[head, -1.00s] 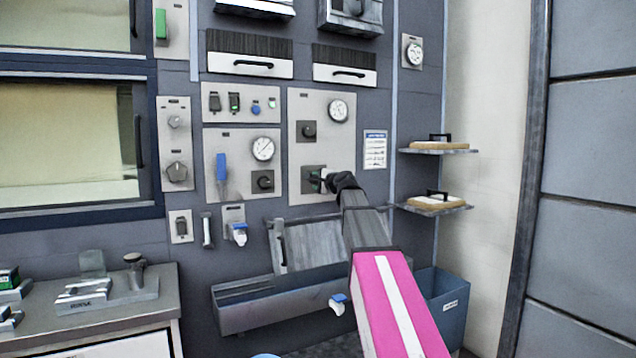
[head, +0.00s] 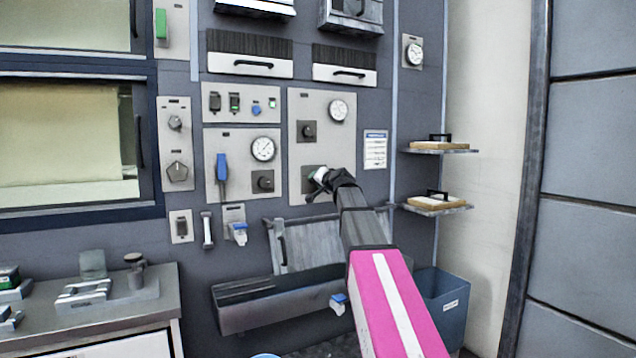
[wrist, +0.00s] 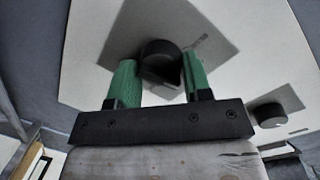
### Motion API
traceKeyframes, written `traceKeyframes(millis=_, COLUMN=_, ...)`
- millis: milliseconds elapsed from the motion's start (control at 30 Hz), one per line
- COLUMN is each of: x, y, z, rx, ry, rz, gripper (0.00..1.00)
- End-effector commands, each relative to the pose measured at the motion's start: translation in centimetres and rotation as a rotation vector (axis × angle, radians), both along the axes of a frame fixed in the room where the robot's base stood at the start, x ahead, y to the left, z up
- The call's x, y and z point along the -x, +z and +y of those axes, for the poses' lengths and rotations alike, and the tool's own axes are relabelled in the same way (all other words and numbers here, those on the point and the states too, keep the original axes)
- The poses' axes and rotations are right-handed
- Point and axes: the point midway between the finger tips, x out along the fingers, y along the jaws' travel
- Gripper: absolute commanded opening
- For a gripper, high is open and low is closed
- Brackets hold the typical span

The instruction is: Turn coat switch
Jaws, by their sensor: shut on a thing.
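The switch is a black rotary knob (wrist: 160,55) on a pale plate, seen between the green fingers of my gripper (wrist: 158,66) in the wrist view. The fingers stand on either side of the knob and are shut on it. In the head view my gripper (head: 316,181) is at the lower knob of the wall panel (head: 335,112). The gripper and wrist hide most of that knob, so its pointer cannot be read. A second black knob (head: 308,131) sits above it on the same panel, beside a round gauge (head: 339,110).
To the left is another panel with a blue lever (head: 222,168), a gauge (head: 263,149) and a knob (head: 263,181). A grey trough (head: 275,302) projects below. Two shelves with wooden-edged blocks (head: 433,202) stick out at right. A blue bin (head: 443,300) stands below them.

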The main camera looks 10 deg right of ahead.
Motion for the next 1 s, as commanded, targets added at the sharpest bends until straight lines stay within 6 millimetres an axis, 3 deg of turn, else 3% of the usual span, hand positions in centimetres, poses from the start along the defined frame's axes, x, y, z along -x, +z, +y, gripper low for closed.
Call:
traceKeyframes(millis=400, x=0.02, y=-0.01, z=0.04, rx=0.150, ry=-0.001, rz=-0.049, gripper=0.21)
traceKeyframes(millis=900, x=0.03, y=-0.04, z=0.05, rx=0.163, ry=0.000, rz=-0.053, gripper=0.21)
traceKeyframes(millis=933, x=0.03, y=-0.04, z=0.05, rx=0.163, ry=0.000, rz=-0.053, gripper=0.55)
traceKeyframes(millis=1000, x=0.03, y=-0.04, z=0.05, rx=0.163, ry=0.000, rz=-0.053, gripper=0.70)
